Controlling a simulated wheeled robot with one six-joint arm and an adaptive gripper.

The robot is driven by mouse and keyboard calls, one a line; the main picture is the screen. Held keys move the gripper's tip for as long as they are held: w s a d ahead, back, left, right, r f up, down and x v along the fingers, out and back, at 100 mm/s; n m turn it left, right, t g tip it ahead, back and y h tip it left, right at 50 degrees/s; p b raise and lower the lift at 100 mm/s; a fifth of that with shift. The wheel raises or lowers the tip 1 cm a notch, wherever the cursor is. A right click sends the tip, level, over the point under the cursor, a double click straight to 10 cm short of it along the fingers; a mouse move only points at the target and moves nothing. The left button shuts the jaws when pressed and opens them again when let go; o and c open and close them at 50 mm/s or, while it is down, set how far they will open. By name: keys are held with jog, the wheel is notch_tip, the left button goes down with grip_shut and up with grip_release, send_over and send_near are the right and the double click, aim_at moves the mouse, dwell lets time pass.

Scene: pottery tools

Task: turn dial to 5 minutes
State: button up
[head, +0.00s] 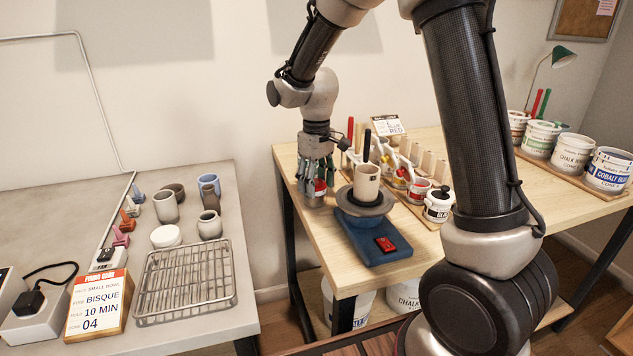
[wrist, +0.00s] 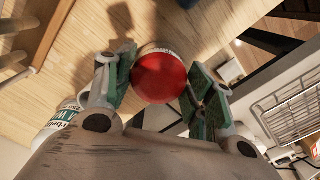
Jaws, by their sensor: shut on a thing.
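My gripper (head: 317,179) is at the left end of the wooden table. Its green-padded fingers are shut on a small jar with a red lid (head: 319,187). In the wrist view, the round red lid (wrist: 160,78) sits between the two fingers of my gripper (wrist: 161,72). I cannot tell whether the jar touches the table. No dial with minute marks can be made out in either view. A firing card (head: 97,304) on the grey table reads "BISQUE", "10 MIN" and "04".
A blue banding stand (head: 368,240) with a cream cup (head: 367,183) is just right of my gripper. Glaze jars (head: 438,205) stand beyond it. The grey table (head: 205,334) holds a wire rack (head: 187,281), pots and a plugged-in cable (head: 50,268). A gap separates the tables.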

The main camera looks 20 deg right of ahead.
jog(key=o, duration=1)
notch_tip(320, 180, up, 12)
dwell(0.4)
